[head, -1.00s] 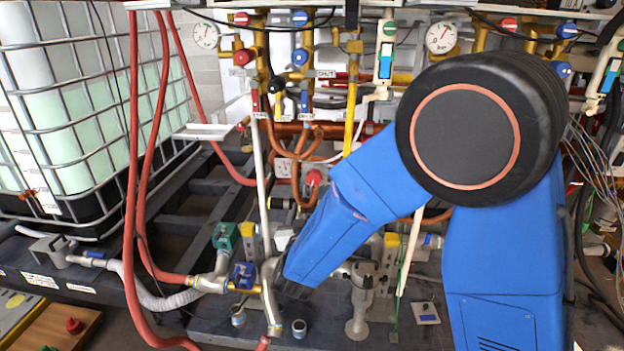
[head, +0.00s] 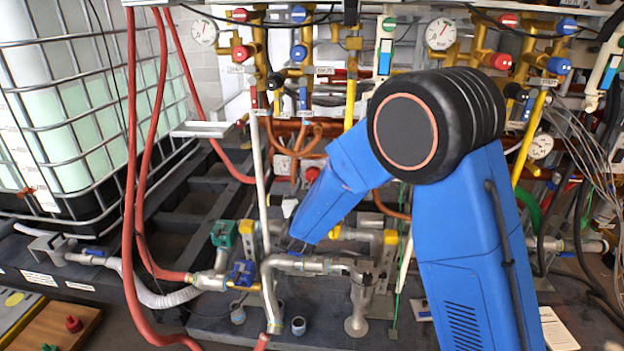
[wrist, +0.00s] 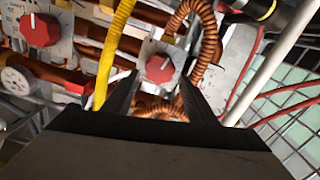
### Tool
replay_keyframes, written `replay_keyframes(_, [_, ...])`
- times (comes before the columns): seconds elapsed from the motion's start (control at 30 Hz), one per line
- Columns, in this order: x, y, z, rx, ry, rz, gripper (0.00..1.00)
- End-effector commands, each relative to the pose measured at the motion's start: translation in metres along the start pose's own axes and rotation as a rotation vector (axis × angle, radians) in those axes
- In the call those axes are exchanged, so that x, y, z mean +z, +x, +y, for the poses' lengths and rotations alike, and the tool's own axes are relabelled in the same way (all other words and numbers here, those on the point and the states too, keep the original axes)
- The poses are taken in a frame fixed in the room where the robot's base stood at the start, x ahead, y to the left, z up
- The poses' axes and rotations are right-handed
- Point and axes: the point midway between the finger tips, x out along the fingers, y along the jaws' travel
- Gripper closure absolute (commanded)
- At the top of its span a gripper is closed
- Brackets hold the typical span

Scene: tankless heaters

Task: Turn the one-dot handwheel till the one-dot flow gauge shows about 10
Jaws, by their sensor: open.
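In the wrist view a round red handwheel (wrist: 159,68) with a pale pointer mark sits on a light plate. My open gripper (wrist: 159,82) points at it, with the fingers on either side in the picture; I cannot tell whether they touch it. A second red handwheel (wrist: 40,30) is at the upper left, and a round white gauge (wrist: 18,82) is at the left edge. The dot marks and the gauge reading are too small to tell. In the head view a red knob (head: 312,175) shows beside my blue arm, which hides my gripper.
A yellow hose (wrist: 115,45) and a ribbed copper-coloured hose (wrist: 208,45) run close to the fingers. In the head view, a white-tank cage (head: 60,120) stands left, red hoses (head: 133,200) hang before it, and grey pipework (head: 300,264) lies below my arm.

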Motion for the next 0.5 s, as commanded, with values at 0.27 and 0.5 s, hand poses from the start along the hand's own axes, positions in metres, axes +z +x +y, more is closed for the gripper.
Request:
replay_keyframes(0.27, [0.001, 0.035, 0.001, 0.001, 0.000, -0.001, 0.48])
replay_keyframes(0.5, [0.000, 0.042, 0.001, 0.000, -0.001, -0.001, 0.48])
